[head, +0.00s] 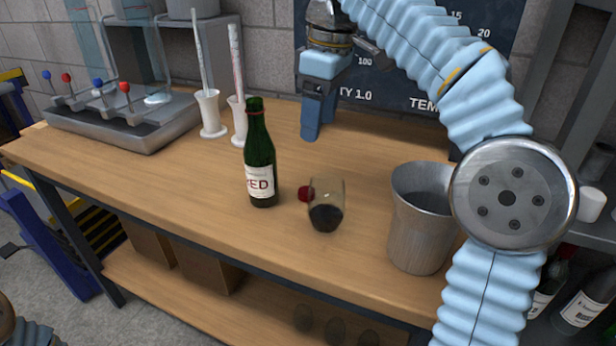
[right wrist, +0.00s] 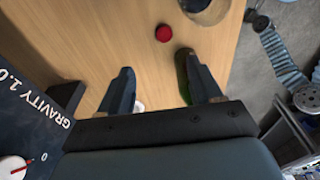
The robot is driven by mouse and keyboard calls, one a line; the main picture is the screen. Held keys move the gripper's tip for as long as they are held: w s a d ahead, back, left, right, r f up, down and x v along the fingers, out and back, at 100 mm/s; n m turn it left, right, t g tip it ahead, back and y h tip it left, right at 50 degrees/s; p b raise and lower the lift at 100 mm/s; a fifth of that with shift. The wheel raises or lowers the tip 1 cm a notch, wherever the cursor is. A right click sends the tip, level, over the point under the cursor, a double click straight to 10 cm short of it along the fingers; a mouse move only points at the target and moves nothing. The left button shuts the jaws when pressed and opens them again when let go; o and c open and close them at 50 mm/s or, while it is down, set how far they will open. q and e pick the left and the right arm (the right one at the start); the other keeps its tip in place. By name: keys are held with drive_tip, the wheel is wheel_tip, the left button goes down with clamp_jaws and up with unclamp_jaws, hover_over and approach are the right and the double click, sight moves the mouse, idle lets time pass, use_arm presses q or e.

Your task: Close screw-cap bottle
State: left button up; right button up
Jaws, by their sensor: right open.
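A green wine bottle (head: 260,158) with a white label reading RED stands upright on the wooden table; no cap shows on its mouth. A red cap (head: 304,194) lies on the table to its right, partly behind a stemless glass (head: 326,208) with dark wine. My right gripper (head: 311,132) is open and empty, pointing down above the table behind the bottle and cap. In the right wrist view the cap (right wrist: 163,33) lies beyond the open fingers (right wrist: 160,88), and the bottle (right wrist: 183,75) is partly hidden by the right finger. My left gripper is not in view.
A metal bucket (head: 420,220) stands at the right of the table. White measuring cylinders (head: 210,112) and a metal filler unit (head: 120,120) stand at the back left. A dark board (head: 385,70) is behind my right gripper. The left front of the table is clear.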

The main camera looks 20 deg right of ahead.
drive_tip(key=b, duration=0.3)
hover_over(306, 191)
drive_tip(key=d, duration=0.1)
drive_tip(key=f, duration=0.7)
drive_tip(key=shift+s+d+f, duration=0.15)
drive_tip(key=shift+s+f, duration=0.05)
drive_tip(key=shift+f, duration=0.55)
drive_tip(key=shift+w+a+f+b, duration=0.1)
drive_tip(key=shift+a+f+b, duration=0.15)
drive_tip(key=shift+f, duration=0.6)
drive_tip(key=shift+s+a+f+b, duration=0.1)
drive_tip(key=shift+f+b, duration=0.15)
drive_tip(key=shift+f, duration=0.65)
drive_tip(key=shift+w+a+f+b, duration=0.1)
drive_tip(key=shift+a+f+b, duration=0.15)
drive_tip(key=shift+f, duration=0.6)
drive_tip(key=c, duration=1.1)
